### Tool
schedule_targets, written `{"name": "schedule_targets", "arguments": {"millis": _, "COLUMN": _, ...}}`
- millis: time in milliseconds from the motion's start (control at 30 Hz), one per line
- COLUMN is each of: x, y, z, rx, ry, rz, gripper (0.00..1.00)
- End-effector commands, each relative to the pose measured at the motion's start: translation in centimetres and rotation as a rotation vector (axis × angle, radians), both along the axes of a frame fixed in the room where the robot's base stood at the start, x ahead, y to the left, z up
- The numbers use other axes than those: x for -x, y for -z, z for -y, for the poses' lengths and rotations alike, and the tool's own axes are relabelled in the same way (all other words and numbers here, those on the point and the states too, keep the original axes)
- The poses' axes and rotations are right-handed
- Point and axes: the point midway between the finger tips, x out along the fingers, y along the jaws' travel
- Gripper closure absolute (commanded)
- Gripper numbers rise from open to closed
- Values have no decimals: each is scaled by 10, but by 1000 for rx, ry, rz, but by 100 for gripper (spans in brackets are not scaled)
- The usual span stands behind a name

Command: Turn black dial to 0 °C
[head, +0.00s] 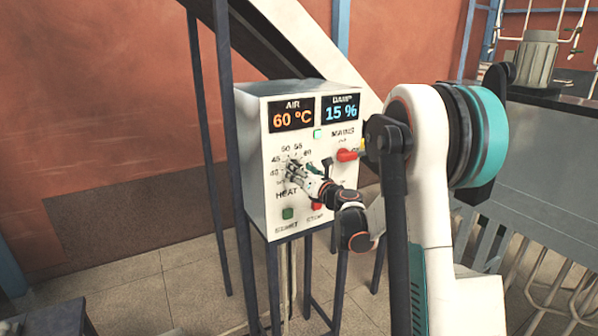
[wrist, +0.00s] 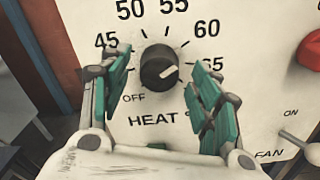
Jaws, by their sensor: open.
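The black dial (wrist: 160,66) is on the white control box (head: 252,160), above the word HEAT. The scale reads 45 to 65 in the wrist view, with OFF at the dial's lower left; I see no 0 mark. My gripper (wrist: 161,62) is open, with one green-padded finger left of the dial and one right of it. Gaps show between both fingers and the dial. In the head view my gripper (head: 297,172) largely hides the dial.
The AIR display (head: 292,116) reads 60 °C and the DAMP display (head: 341,110) reads 15 %. A red MAINS handle (head: 347,155) sticks out at the right. A grey FAN lever (wrist: 298,142) is lower right. The green START button (head: 288,213) and red STOP button (head: 316,206) are below.

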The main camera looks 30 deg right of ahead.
Motion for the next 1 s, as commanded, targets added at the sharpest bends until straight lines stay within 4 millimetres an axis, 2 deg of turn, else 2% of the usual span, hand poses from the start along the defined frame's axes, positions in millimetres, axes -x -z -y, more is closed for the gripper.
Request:
{"name": "schedule_targets", "arguments": {"millis": 133, "x": -9, "y": 0, "z": -1, "rx": 0, "ry": -1, "rz": 0, "gripper": 43}}
{"name": "schedule_targets", "arguments": {"millis": 400, "x": -10, "y": 0, "z": -1, "rx": 0, "ry": 0, "rz": 0, "gripper": 43}}
{"name": "schedule_targets", "arguments": {"millis": 433, "x": -10, "y": 0, "z": -1, "rx": 0, "ry": 0, "rz": 0, "gripper": 45}}
{"name": "schedule_targets", "arguments": {"millis": 600, "x": -10, "y": 0, "z": -1, "rx": 0, "ry": 0, "rz": 0, "gripper": 84}}
{"name": "schedule_targets", "arguments": {"millis": 633, "x": -10, "y": 0, "z": -1, "rx": 0, "ry": 0, "rz": 0, "gripper": 88}}
{"name": "schedule_targets", "arguments": {"millis": 1000, "x": -9, "y": 1, "z": -1, "rx": 32, "ry": 0, "rz": 1, "gripper": 88}}
